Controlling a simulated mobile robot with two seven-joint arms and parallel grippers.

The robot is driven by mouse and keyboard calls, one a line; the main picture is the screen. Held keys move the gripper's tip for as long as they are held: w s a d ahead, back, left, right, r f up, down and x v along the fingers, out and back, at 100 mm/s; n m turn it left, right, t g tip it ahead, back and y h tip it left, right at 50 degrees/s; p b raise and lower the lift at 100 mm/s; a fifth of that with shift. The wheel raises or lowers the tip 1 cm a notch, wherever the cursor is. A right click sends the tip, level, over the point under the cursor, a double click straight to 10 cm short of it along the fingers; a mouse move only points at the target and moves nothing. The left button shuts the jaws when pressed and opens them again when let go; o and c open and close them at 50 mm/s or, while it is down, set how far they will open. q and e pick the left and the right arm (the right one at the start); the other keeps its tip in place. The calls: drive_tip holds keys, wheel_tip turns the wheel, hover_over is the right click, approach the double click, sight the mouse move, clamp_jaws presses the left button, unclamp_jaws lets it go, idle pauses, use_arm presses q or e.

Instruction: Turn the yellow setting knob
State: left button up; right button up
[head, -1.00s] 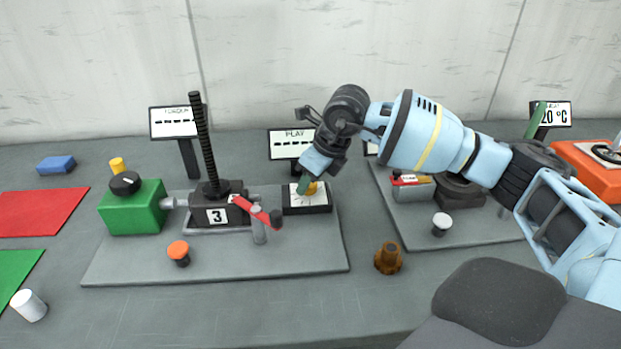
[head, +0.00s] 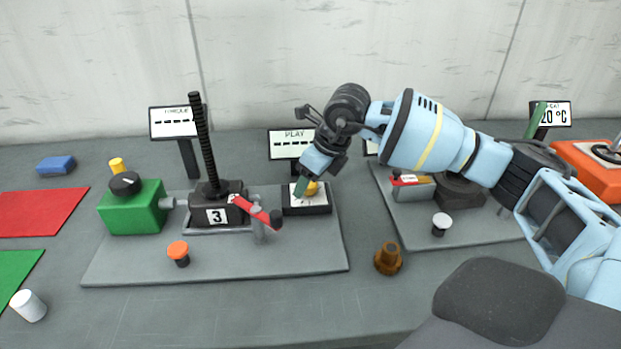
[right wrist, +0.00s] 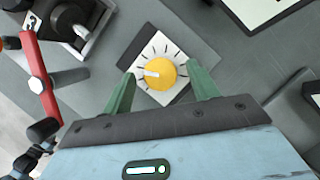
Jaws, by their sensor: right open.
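The yellow setting knob (right wrist: 160,74) sits on a white dial plate with black tick marks on a dark box (head: 306,204). A white pointer mark on the knob faces left in the right wrist view. In the head view the knob (head: 312,188) is partly hidden by my right gripper (head: 305,184). My right gripper (right wrist: 160,92) is open, with one green finger on each side of the knob and gaps visible between. I cannot tell how far the fingertips are above the plate. My left gripper is not in view.
The box stands on a grey base plate (head: 220,265) beside a black screw jack (head: 215,212) with a red lever (head: 258,212) and a green block (head: 135,208). A brown part (head: 388,258) lies in front of my right arm.

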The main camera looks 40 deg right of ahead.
drive_tip(key=v, duration=0.7)
drive_tip(key=shift+r, duration=0.3)
drive_tip(key=shift+s, duration=0.1)
